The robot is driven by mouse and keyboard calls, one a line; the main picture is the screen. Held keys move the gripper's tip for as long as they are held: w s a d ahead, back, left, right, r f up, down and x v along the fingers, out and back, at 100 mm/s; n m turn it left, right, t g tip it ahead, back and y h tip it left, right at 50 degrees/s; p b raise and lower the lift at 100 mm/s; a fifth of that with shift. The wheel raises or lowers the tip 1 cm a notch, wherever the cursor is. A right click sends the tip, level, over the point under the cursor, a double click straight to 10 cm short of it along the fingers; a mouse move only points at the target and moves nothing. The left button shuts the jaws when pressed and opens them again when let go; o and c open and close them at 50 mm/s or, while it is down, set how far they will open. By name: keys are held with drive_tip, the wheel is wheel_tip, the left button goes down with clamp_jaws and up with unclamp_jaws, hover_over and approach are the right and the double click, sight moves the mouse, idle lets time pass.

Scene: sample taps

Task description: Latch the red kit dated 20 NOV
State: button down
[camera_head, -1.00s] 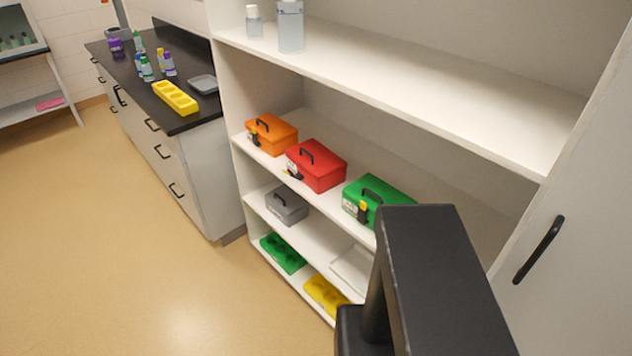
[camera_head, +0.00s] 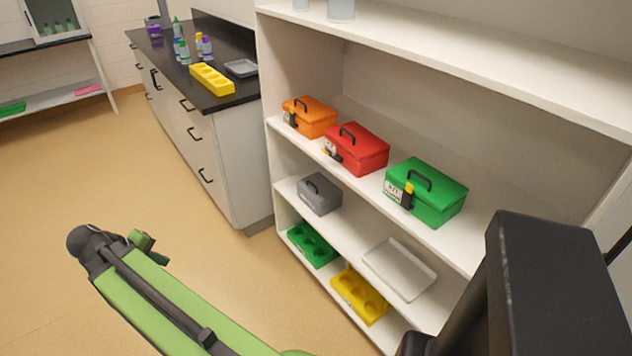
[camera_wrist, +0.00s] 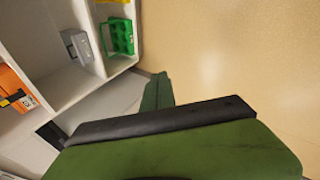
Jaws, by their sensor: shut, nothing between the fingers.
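The red kit (camera_head: 358,152) stands on the shelf between an orange kit (camera_head: 312,118) and a green kit (camera_head: 428,192). Its black handle is up and its lid looks down. Its black and yellow latch (camera_head: 333,151) juts out low at the front, unlike the upright latch on the green kit. Its label is too small to read. My gripper (camera_wrist: 157,92) is shut and empty, over the floor in front of the shelves, well apart from the red kit. The wrist view shows part of the orange kit (camera_wrist: 12,90), but not the red one.
Below are a grey kit (camera_head: 319,194), a white tray (camera_head: 400,268), a green rack (camera_head: 313,245) and a yellow rack (camera_head: 360,294). A black-topped counter (camera_head: 205,99) with bottles and a yellow rack stands left. The floor (camera_head: 120,180) before the shelves is clear.

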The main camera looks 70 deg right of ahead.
drive_tip(key=s+d+f+m+g+h+b, duration=0.25)
drive_tip(key=s+d+h+b, duration=0.35)
drive_tip(key=d, duration=0.6)
drive_tip(key=s+d+f+m+g+h+b, duration=0.1)
drive_tip(key=s+d+f+g+b, duration=0.2)
drive_tip(key=d+b, duration=0.65)
drive_tip(key=s+d+r+g+h+b, duration=0.3)
drive_tip(key=s+d+g+h+b, duration=0.1)
drive_tip(key=s+d+b, duration=0.3)
drive_tip(key=s+d+r+m+g+h+b, duration=0.1)
drive_tip(key=s+d+r+g+h+b, duration=0.3)
drive_tip(key=s+d+g+b, duration=0.2)
drive_tip(key=shift+s+d+r+b, duration=0.25)
drive_tip(key=shift+s+d+b, duration=0.35)
drive_tip(key=shift+s+b, duration=0.55)
drive_tip(key=shift+m, duration=0.25)
drive_tip(key=p, duration=1)
approach(331, 154)
wheel_tip(331, 154, up, 5)
drive_tip(key=d, duration=0.3)
drive_tip(key=shift+s+d+r, duration=0.15)
drive_tip(key=shift+s+d, duration=0.05)
drive_tip(key=shift+s, duration=0.1)
